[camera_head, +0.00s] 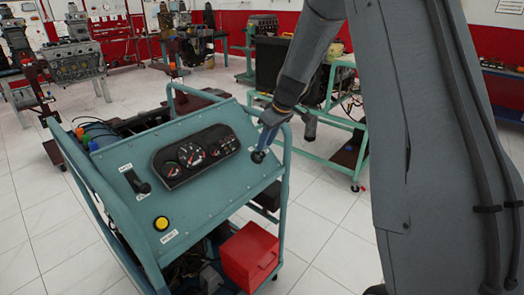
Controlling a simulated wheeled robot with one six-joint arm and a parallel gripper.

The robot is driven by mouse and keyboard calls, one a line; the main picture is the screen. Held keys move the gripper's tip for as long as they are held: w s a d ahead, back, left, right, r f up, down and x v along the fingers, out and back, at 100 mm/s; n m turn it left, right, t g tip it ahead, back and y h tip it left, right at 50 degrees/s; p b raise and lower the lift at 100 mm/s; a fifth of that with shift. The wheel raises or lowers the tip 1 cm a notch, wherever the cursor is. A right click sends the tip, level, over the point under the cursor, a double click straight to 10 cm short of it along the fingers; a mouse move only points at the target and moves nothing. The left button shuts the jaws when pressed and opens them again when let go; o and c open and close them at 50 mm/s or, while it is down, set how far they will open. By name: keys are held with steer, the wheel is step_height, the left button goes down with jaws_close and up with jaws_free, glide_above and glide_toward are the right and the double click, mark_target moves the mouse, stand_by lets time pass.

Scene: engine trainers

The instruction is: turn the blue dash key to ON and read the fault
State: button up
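The teal dash panel (215,185) is on a wheeled engine trainer, tilted toward me. My gripper (268,134) is at the panel's upper right corner, coming down from above. A blue-grey part shows at its tip, just above a dark round switch (258,156). I cannot tell whether that part is the blue key or a finger, nor which position the key is in. The fingers are too small and covered to show whether they are open or shut. The gauge cluster (195,152) has several round dials; no fault reading is legible.
A black lever switch (138,183) and a yellow button (161,223) are on the panel's left. The teal tube frame (284,180) rises close beside my gripper. A red box (249,254) sits below. Another trainer (335,125) stands behind; tiled floor (325,225) is open at right.

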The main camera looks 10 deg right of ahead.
mark_target(260, 155)
steer(key=shift+p+x, duration=0.55)
steer(key=shift+x, duration=1.95)
steer(key=shift+c, duration=0.3)
jaws_close()
